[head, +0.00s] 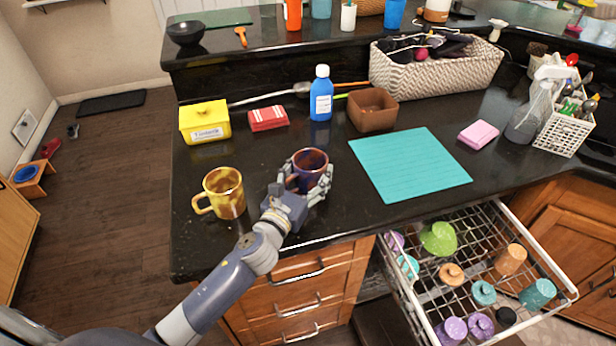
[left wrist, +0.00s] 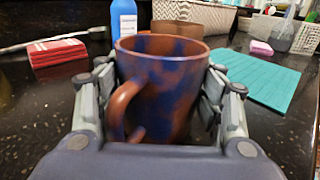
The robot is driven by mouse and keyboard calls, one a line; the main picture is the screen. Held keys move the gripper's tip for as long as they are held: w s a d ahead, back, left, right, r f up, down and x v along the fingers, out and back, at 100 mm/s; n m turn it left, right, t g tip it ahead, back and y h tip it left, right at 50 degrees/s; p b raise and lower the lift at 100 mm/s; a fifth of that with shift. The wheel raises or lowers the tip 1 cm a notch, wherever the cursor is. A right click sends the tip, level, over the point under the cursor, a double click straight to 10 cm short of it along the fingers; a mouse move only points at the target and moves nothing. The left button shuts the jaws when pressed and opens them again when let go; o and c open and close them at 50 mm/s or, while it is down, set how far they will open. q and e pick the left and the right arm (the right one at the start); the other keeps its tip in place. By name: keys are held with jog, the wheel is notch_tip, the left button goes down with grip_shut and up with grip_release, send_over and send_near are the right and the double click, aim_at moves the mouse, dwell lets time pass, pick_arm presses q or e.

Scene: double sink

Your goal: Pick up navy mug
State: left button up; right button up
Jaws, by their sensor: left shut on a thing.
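The navy mug (head: 310,161), mottled navy and reddish brown, is upright on the black counter. It fills the middle of the left wrist view (left wrist: 165,85), its handle toward the camera and a little left. My left gripper (head: 309,178) has its fingers on both sides of the mug and is shut on it. Whether the mug's base touches the counter is hidden. My right gripper is not in view.
A yellow mug (head: 224,193) stands close to the left of my gripper. A blue bottle (head: 321,94), brown bowl (head: 372,109) and red cloth (head: 268,118) are behind. A teal mat (head: 410,164) lies right. A pulled-out wire rack (head: 470,270) holds several cups below the counter.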

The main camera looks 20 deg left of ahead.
pick_arm(q)
jog(key=shift+r, duration=0.9)
notch_tip(320, 180, up, 2)
jog(key=shift+r+p, duration=0.25)
jog(key=shift+p, duration=0.3)
jog(key=s+d+b, duration=0.1)
jog(key=s+d, duration=0.2)
jog(key=s, duration=0.4)
jog(key=s+d+b, duration=0.1)
jog(key=s+d, duration=0.2)
jog(key=s, duration=0.4)
jog(key=shift+s+r+b, duration=0.35)
jog(key=shift+s+r, duration=0.05)
jog(key=shift+d, duration=0.1)
